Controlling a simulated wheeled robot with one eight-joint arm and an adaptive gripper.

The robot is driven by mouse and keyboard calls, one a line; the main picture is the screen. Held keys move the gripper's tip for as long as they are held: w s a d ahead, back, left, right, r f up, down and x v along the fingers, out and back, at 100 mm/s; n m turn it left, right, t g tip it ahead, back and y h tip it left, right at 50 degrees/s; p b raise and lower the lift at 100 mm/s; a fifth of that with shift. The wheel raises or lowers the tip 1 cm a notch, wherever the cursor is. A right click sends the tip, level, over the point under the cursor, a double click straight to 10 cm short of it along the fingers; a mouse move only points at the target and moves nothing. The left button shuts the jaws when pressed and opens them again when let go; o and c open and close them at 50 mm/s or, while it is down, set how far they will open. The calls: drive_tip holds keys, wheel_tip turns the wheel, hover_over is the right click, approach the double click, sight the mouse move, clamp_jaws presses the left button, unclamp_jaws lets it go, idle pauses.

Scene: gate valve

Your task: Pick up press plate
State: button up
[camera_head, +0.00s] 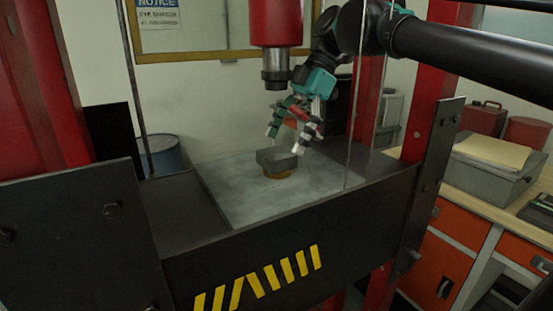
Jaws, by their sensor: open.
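The press plate (278,159) is a small dark grey block. It rests on a brass-coloured round piece (278,174) in the middle of the grey press bed (235,200). My gripper (283,142) is open and points down just above and behind the plate, with its pale fingertips to either side of the plate's upper right area. It looks close to the plate; I cannot tell whether a finger touches it. My gripper holds nothing that I can see.
The red press ram (276,40) with its dark tip hangs directly above the plate, close to my gripper. Red uprights (425,90) and thin rods flank the bed. A dark front beam (270,265) with yellow stripes borders it. The bed around the plate is clear.

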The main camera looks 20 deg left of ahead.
drive_tip(key=shift+x, duration=1.45)
drive_tip(key=shift+c, duration=0.3)
clamp_jaws()
